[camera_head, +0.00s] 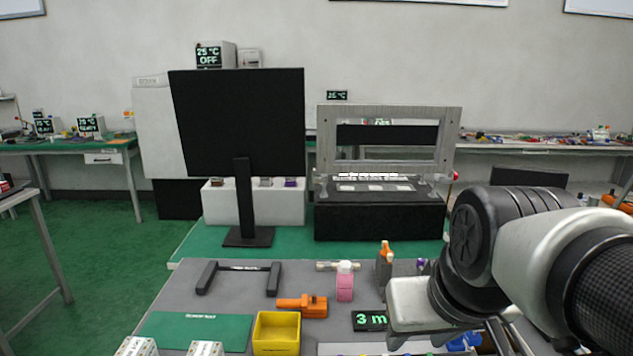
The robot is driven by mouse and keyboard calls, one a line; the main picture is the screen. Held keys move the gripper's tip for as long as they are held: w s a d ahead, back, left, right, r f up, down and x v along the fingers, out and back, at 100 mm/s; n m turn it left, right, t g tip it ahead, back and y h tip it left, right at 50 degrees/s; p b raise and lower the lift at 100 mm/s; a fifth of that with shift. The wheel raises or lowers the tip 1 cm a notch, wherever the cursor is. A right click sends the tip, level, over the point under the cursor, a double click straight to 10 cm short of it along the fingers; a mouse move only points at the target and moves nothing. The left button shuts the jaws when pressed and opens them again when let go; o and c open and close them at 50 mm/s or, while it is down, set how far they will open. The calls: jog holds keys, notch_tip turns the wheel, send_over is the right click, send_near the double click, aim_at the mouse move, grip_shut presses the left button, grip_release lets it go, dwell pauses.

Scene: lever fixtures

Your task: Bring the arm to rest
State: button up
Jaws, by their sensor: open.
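My arm (515,235) reaches in from the right edge, bent over the right part of the grey workbench top (235,299). Its pale wrist-side part (412,303) hangs low over the bench. My gripper's fingers cannot be made out in this view. No object is seen held by the arm.
A yellow bin (276,334), green mat (197,331), black handle (238,268) and small display (369,320) lie on the bench. Behind stand a black monitor (237,122) and a grey-framed machine (388,113). Small items crowd below my arm. Green floor (90,262) is open at left.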

jog(key=s+r+p, duration=0.3)
jog(key=r+p, duration=1.4)
jog(key=p, duration=0.2)
jog(key=shift+s+d+r+m, duration=0.15)
jog(key=shift+d+r+m, duration=0.15)
jog(key=shift+d, duration=0.05)
